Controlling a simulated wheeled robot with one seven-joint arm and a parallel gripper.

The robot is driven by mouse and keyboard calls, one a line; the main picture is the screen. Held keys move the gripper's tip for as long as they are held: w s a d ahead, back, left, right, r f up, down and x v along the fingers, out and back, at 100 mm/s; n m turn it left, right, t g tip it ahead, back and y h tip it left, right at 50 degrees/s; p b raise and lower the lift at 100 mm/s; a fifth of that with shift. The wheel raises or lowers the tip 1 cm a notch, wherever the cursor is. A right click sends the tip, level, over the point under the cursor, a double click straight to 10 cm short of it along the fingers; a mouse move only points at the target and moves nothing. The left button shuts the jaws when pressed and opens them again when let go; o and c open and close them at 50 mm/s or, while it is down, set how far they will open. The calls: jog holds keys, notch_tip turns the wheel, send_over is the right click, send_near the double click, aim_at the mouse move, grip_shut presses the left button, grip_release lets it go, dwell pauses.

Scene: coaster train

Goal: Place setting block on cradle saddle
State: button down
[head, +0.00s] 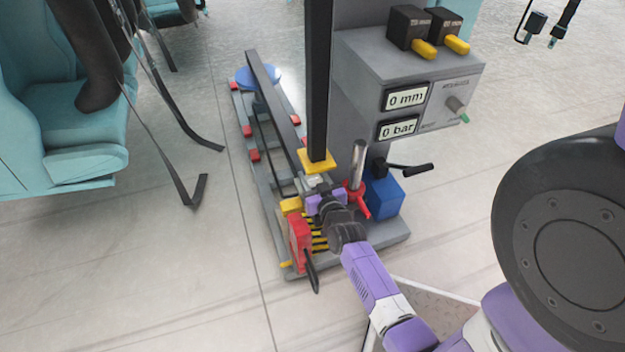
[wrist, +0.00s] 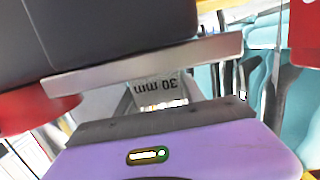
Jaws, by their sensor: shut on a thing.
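The setting block (wrist: 160,92) is grey and marked "30 mm"; the lettering is upside down in the wrist view. My gripper (head: 316,196) is shut on it, low on the grey stand, just below the yellow foot (head: 316,161) of a black upright. In the head view a small light grey piece (head: 313,184) shows between gripper and foot, probably the block. The purple gripper body (wrist: 180,155) fills the bottom of the wrist view. I cannot clearly make out the cradle saddle, or whether the block touches it.
A red block (head: 299,240) and yellow bars stand close left of the gripper. A red-collared metal post (head: 357,165) and blue box (head: 384,193) stand close right. A grey control box (head: 408,85) reads 0 mm and 0 bar.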

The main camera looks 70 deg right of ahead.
jog(key=shift+d+r, duration=0.1)
jog(key=c, duration=0.7)
grip_release()
jog(key=shift+f, duration=0.2)
